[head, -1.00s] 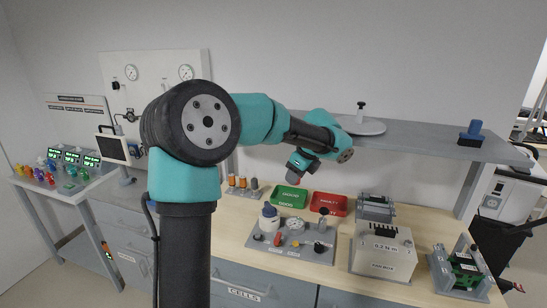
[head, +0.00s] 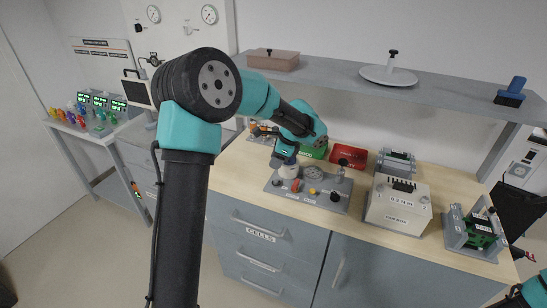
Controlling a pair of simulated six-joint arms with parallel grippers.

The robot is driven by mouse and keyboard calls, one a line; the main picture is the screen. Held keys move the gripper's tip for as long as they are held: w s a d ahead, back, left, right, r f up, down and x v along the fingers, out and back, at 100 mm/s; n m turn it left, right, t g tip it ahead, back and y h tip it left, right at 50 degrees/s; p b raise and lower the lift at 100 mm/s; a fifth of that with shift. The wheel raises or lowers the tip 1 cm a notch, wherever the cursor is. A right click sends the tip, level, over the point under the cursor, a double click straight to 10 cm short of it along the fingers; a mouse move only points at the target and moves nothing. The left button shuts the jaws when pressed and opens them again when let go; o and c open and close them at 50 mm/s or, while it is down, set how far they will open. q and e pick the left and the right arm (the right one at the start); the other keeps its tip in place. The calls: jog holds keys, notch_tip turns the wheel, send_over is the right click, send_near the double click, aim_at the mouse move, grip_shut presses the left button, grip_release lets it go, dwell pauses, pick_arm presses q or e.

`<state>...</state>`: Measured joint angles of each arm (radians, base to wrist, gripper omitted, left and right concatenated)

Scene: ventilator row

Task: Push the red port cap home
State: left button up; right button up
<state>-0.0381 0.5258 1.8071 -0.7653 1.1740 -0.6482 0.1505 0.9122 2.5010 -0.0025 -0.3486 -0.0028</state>
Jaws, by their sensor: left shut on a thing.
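A small red cap (head: 296,186) stands on the grey fixture plate (head: 275,188) on the bench; how deep it sits is too small to tell. A white pot (head: 289,172) stands on the plate just left of and behind the cap. My left gripper (head: 286,160) points down over the pot, apart from the red cap. It is shut at the pot's top; the fingers and the pot's dark blue top are hard to tell apart. Part of my right arm shows at the bottom right corner, but its gripper does not.
The plate also holds a grey round part (head: 313,173), a yellow part (head: 312,191) and black knobs (head: 335,196). Green (head: 318,151) and red (head: 347,156) trays lie behind. A white fan box (head: 397,207) stands to the right. A shelf (head: 440,95) hangs above.

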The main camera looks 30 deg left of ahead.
aim_at(276, 180)
pick_arm(q)
jog(key=shift+f, duration=2.4)
jog(key=shift+f, duration=1.2)
dwell(1.2)
jog(key=o, duration=1)
jog(key=shift+r, duration=3.5)
